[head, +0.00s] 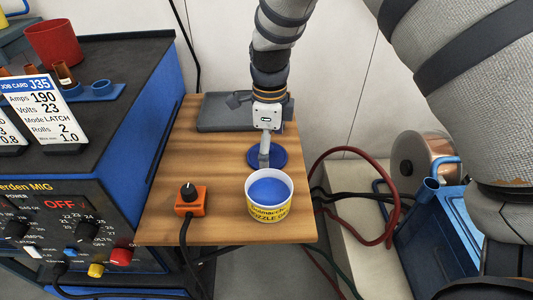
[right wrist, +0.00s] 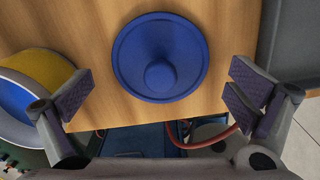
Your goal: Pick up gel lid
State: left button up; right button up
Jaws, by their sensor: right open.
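The gel lid (head: 279,157) is a round blue disc lying on the wooden shelf, just behind the gel tub. In the right wrist view the lid (right wrist: 135,50) shows whole, with its raised round knob in the middle. My right gripper (head: 265,155) points down over the lid and hides part of it. In the right wrist view its fingers (right wrist: 160,97) are spread wide, one on each side of the knob, with nothing between the pads. The gel tub (head: 269,211), with a yellow label, stands open and shows blue gel. My left gripper is not in view.
The wooden shelf (head: 222,220) also carries an orange knob box (head: 191,201) with a cable and a grey flat item (head: 222,112) at the back. The blue welder (head: 130,150) stands left. Hoses and a wire spool (head: 421,161) are at right.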

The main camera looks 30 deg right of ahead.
jog(key=shift+f, duration=0.1)
jog(key=shift+c, duration=0.6)
jog(key=c, duration=1.5)
jog(key=shift+s+f, duration=0.1)
jog(key=c, duration=0.3)
